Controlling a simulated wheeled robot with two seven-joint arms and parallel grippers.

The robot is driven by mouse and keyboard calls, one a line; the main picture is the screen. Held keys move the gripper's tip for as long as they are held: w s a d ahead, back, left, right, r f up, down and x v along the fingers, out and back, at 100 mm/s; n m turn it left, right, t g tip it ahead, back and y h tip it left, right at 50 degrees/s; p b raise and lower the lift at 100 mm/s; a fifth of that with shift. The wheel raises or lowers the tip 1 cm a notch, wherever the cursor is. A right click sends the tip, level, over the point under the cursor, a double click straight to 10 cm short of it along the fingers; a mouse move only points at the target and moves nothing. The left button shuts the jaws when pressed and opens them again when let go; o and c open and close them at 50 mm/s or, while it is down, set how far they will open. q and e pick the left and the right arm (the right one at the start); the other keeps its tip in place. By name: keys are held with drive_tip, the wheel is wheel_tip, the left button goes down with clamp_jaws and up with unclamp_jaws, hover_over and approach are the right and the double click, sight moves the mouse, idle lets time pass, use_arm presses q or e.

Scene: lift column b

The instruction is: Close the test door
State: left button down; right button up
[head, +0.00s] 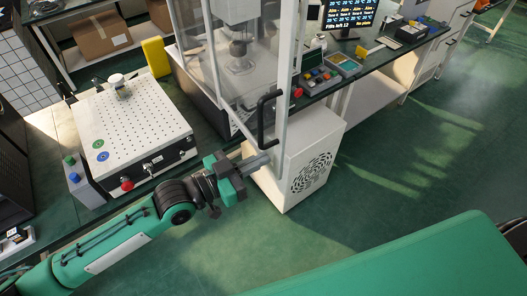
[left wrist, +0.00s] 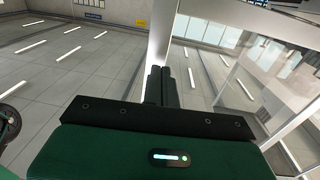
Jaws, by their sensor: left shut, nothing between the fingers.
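The test door (head: 283,62) is a clear panel in a white frame with a black bar handle (head: 265,118). It appears to stand out toward me from the test chamber; the exact angle is hard to tell. My left gripper (head: 262,161) is shut and empty, just below the handle at the lower end of the door's frame. In the left wrist view the closed fingers (left wrist: 165,84) point at a white upright post (left wrist: 163,35), with a clear panel (left wrist: 262,65) to the right. I cannot tell whether they touch it. My right gripper is not in view.
A white box with a round fan grille (head: 312,172) stands right of my left gripper. A perforated plate unit (head: 135,125) with a red knob sits on the bench at left. A button box (head: 318,78) and a monitor (head: 349,14) are behind. The green floor at right is clear.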

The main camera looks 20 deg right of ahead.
use_arm(q)
drive_tip(key=shift+x, duration=0.85)
drive_tip(key=shift+d+p, duration=0.1)
drive_tip(key=shift+p, duration=0.25)
